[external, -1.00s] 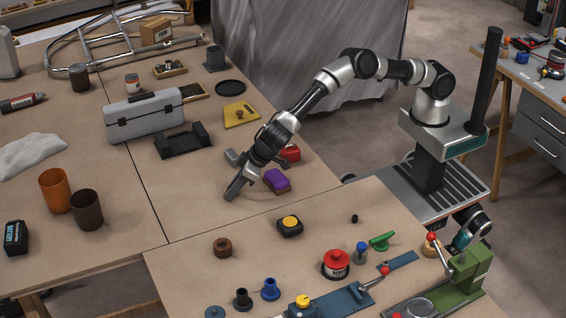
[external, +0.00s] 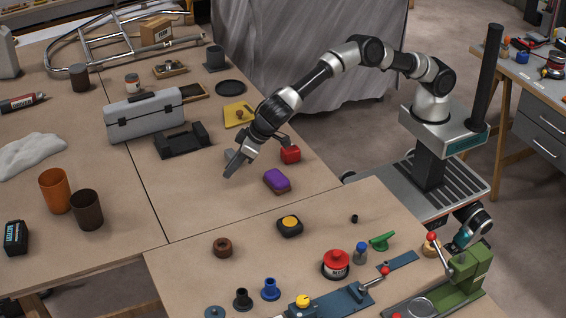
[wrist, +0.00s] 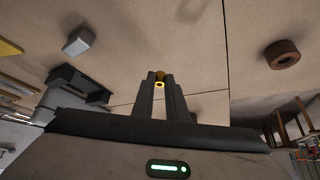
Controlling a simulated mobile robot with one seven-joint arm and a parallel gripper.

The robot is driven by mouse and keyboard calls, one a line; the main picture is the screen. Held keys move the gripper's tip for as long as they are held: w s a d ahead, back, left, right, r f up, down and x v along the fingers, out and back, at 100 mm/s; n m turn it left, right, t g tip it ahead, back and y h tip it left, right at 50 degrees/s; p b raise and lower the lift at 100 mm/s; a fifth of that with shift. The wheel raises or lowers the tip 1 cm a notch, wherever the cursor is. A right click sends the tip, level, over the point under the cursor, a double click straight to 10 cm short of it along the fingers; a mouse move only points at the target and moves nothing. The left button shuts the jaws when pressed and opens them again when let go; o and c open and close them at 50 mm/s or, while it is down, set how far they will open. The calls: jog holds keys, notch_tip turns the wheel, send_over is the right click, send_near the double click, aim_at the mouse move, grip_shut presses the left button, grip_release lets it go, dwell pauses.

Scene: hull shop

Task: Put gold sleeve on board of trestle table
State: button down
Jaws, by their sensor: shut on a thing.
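My gripper (external: 233,168) hangs over the tan table board (external: 215,215), left of the purple block. The wrist view shows the fingers (wrist: 160,88) close together on the small gold sleeve (wrist: 159,77), which sticks out at the fingertips. In the external view the sleeve is too hidden to make out. The tan board also shows below the fingers in the wrist view (wrist: 185,30); the gap between sleeve and board cannot be judged.
A purple block (external: 277,181), a red block (external: 290,155) and a grey block (wrist: 79,40) are near my gripper. A black holder (external: 183,142) and grey toolbox (external: 145,115) stand behind it. A brown ring (external: 222,247) lies on the front table.

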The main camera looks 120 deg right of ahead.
notch_tip(320, 180, up, 7)
jog(key=s+a+f+n+y, duration=0.1)
jog(key=s+a+n+y, duration=0.2)
jog(key=a, duration=0.6)
jog(key=s+a+f+n+y+p, duration=0.1)
jog(key=s+a+f+n, duration=0.1)
jog(key=s+a+n, duration=0.45)
jog(key=a+f+n+y, duration=0.1)
jog(key=a+n+y, duration=0.2)
jog(key=a, duration=0.8)
jog(key=s+a+r+n+g+y+p, duration=0.1)
jog(key=s+a+r+n+g+y, duration=0.15)
jog(key=s+a+n, duration=0.6)
jog(key=s+a+r+n+g+y, duration=0.1)
jog(key=s+a+n+g, duration=0.25)
jog(key=s+a, duration=0.9)
jog(key=shift+t, duration=0.3)
jog(key=f, duration=0.5)
jog(key=f+b, duration=0.1)
jog(key=f, duration=0.8)
jog(key=shift+w+a+f+b, duration=0.15)
jog(key=shift+a+f+b, duration=0.15)
jog(key=shift+f, duration=0.1)
